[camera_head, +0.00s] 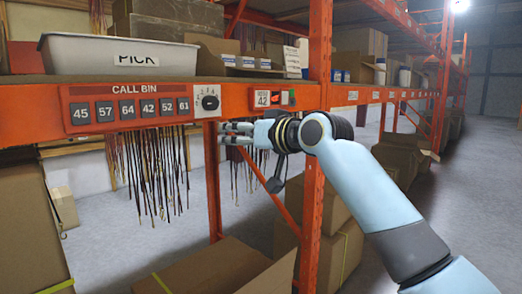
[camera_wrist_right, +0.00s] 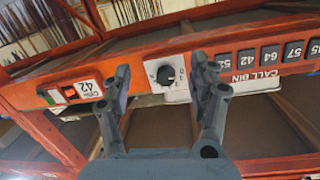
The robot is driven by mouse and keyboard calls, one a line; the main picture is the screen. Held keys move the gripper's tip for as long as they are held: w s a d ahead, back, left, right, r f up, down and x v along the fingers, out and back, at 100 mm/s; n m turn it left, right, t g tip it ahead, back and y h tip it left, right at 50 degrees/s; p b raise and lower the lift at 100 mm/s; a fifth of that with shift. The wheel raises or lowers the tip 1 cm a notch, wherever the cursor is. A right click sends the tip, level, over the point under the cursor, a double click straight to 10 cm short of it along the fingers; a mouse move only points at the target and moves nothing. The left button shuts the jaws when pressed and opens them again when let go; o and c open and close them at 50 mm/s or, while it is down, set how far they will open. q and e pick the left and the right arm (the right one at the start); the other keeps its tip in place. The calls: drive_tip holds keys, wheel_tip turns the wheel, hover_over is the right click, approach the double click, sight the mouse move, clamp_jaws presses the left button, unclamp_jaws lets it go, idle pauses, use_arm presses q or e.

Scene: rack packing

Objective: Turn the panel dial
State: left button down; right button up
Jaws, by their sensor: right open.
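The panel dial (camera_head: 210,102) is a black round knob on a white plate with marks around it, at the right end of the red-orange call panel (camera_head: 128,91). In the right wrist view, which is upside down, the dial (camera_wrist_right: 166,75) shows between the fingers. My right gripper (camera_head: 222,133) is in front of the shelf beam, just below and right of the dial in the head view. Its dark fingers (camera_wrist_right: 160,72) are open with nothing between them; the gap to the dial is hard to judge. My left gripper is not in view.
A grey PICK bin (camera_head: 120,53) stands on the shelf above the panel. An orange upright (camera_head: 318,120) and a small 42 label (camera_head: 262,98) with a red switch (camera_head: 284,97) are to the right. Dark cords (camera_head: 150,170) hang below the beam. Cardboard boxes (camera_head: 215,265) lie below.

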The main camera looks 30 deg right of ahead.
drive_tip(key=t, duration=0.1)
approach(213, 102)
wheel_tip(213, 102, down, 3)
drive_tip(key=s, duration=0.2)
wheel_tip(213, 102, up, 2)
drive_tip(key=b, duration=0.1)
drive_tip(key=shift+n+t, duration=0.3)
drive_tip(key=x, duration=0.9)
drive_tip(key=shift+w+d+r, duration=0.1)
drive_tip(key=shift+w+r, duration=0.15)
drive_tip(key=shift+w, duration=0.1)
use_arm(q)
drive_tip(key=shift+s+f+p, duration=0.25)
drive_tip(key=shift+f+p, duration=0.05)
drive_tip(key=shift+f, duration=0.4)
use_arm(e)
drive_tip(key=shift+w, duration=0.7)
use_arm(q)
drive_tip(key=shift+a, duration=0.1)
use_arm(e)
drive_tip(key=shift+c, duration=0.4)
